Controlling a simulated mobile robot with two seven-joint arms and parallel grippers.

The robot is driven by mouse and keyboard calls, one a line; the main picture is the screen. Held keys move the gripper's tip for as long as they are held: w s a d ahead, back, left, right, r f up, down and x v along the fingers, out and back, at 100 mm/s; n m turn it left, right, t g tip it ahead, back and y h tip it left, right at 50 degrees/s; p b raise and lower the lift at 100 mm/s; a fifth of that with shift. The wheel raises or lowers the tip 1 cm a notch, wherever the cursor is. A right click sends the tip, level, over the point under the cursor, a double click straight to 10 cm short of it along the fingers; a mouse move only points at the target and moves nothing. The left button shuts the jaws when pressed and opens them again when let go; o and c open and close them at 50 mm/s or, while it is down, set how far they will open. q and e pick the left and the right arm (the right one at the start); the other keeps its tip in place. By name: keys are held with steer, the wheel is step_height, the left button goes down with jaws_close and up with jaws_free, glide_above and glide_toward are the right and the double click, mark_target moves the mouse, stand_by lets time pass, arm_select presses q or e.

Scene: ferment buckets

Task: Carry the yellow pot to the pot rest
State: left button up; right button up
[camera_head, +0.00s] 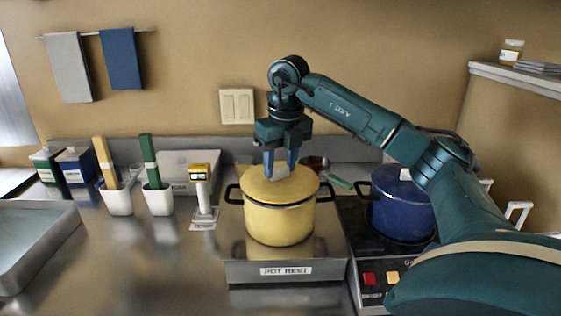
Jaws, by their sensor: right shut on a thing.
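The yellow pot (280,222) is upright over the steel top of the pot rest (234,250), in the middle of the view. Its base looks to be on the top; any small gap is hard to tell. It has a yellow lid and a black handle on each side. My right gripper (280,167) reaches down from above with blue fingers, shut on a small grey grip at the middle of the lid. My left gripper is not in view.
A blue pot (402,212) stands on the black hob (376,248) close to the right. A yellow-topped device (201,177) and white holders with upright tools (115,200) stand to the left. A steel basin (35,240) is at far left. The front left counter is clear.

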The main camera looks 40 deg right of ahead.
stand_by(0.3)
steer(key=o, duration=1.7)
steer(key=shift+r, duration=0.1)
steer(key=shift+r+p, duration=2.2)
steer(key=shift+r, duration=0.05)
steer(key=shift+r+p, duration=0.4)
steer(key=shift+r, duration=0.8)
steer(key=shift+c, duration=0.6)
jaws_close()
